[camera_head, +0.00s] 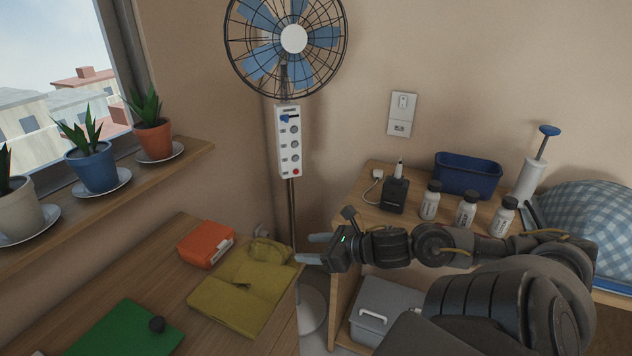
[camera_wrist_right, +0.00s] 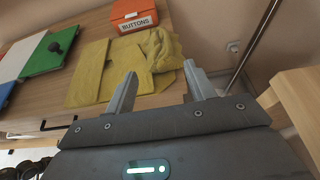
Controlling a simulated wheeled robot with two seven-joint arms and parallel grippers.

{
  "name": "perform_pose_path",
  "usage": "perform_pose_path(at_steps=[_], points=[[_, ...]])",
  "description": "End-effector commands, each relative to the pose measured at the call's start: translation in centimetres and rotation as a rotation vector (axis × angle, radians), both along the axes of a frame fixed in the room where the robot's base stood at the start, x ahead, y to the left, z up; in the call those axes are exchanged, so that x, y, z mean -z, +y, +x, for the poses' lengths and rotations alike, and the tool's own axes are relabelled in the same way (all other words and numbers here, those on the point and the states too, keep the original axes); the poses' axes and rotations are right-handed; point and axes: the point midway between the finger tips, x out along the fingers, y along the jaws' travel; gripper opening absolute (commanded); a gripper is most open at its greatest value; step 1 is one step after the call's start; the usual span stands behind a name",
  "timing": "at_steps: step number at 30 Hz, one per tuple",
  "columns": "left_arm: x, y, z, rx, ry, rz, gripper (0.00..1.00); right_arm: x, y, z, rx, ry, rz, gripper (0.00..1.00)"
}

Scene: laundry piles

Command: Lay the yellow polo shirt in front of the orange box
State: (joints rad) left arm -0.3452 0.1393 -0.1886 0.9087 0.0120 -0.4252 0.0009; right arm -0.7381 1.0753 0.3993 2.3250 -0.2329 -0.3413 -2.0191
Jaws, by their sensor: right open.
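The yellow polo shirt (camera_head: 240,290) lies on the wooden table in front of the orange box (camera_head: 206,245), with a bunched part at its right end. In the right wrist view the shirt (camera_wrist_right: 88,72) lies below the orange box (camera_wrist_right: 134,16), which is labelled BUTTONS. My right gripper (camera_head: 308,248) is at the table's right edge, close to the bunched part of the shirt. In the wrist view its two fingers (camera_wrist_right: 160,88) are spread apart with nothing between them. I cannot tell whether a finger touches the cloth. My left gripper is not in view.
A green board (camera_head: 126,332) with a dark knob lies at the table's front left. A fan (camera_head: 293,40) on a pole stands behind the table's right edge. A side table at right holds bottles (camera_head: 466,208), a black charger (camera_head: 396,195) and a blue bin (camera_head: 467,174).

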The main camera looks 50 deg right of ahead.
Motion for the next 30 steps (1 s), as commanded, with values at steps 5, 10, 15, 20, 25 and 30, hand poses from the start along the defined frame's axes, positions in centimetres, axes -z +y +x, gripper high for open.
perform_pose_path(at_steps=[5,10,15,20,25,30], points=[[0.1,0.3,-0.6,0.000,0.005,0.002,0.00,-0.4,-0.2,-0.8,-0.001,0.000,-0.002,0.54],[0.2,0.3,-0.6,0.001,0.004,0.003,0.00,-0.4,-0.3,-0.9,-0.001,0.000,-0.002,0.54],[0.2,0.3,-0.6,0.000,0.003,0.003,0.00,-0.3,-0.3,-0.9,0.003,0.001,0.001,0.54],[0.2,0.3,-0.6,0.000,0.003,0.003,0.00,2.5,-2.6,-0.9,0.158,0.061,0.181,0.54],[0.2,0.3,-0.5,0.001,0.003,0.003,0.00,13.5,-6.5,-2.4,0.640,0.220,0.803,0.54],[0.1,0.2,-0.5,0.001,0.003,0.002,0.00,30.8,-5.2,-7.1,1.242,0.385,1.469,0.54]])
